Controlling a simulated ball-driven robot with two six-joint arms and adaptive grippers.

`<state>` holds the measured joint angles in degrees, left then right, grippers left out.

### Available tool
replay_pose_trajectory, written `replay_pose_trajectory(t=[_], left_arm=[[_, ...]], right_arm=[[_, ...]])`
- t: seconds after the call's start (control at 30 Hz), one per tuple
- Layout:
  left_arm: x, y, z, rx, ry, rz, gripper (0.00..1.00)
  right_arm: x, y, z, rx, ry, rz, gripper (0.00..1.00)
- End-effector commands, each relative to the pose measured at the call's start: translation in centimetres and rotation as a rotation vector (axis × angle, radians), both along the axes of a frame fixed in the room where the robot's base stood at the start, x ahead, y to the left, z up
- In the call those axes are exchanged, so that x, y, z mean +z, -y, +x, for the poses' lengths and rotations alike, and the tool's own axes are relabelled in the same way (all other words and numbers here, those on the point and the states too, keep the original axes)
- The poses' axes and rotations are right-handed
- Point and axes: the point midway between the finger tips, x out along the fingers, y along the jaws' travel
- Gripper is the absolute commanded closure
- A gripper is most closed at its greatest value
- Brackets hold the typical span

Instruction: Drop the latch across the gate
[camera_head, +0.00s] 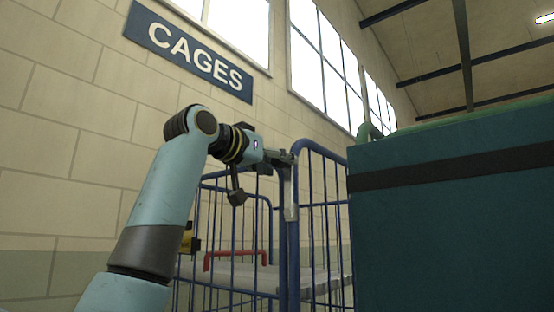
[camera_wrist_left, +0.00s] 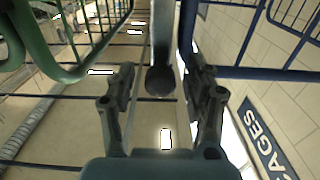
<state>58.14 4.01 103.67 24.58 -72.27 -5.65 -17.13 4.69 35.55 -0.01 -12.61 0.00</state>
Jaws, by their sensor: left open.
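The latch (camera_head: 291,192) looks like a pale grey metal bar standing upright along the blue corner post of the cage gate. In the left wrist view the grey bar ends in a dark rounded knob (camera_wrist_left: 160,82). My left gripper (camera_head: 288,156) is at the top of the bar in the head view. In the left wrist view my left gripper (camera_wrist_left: 160,80) is open, with one finger on each side of the knob. Gaps show beside the knob. The blue barred gate (camera_head: 318,215) is beside the post. My right gripper is not in view.
A large dark teal block with a black band (camera_head: 450,215) fills the right side close by. A red bar (camera_head: 237,254) shows inside the cage, above a grey shelf. A block wall with a CAGES sign (camera_head: 190,50) stands behind.

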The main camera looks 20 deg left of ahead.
Motion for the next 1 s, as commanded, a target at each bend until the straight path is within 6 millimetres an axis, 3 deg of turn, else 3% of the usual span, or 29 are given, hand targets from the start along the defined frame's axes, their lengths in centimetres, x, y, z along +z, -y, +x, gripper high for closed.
replay_pose_trajectory(t=[0.23,0.63,1.0], left_arm=[[-0.05,0.01,0.07,0.000,0.000,0.000,0.49],[-0.05,0.00,0.05,0.000,0.000,-0.001,1.00],[-0.05,-0.15,0.06,0.001,-0.003,-0.005,1.00]], right_arm=[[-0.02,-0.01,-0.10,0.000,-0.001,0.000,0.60],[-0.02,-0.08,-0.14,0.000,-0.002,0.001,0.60],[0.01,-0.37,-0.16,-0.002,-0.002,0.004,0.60]])
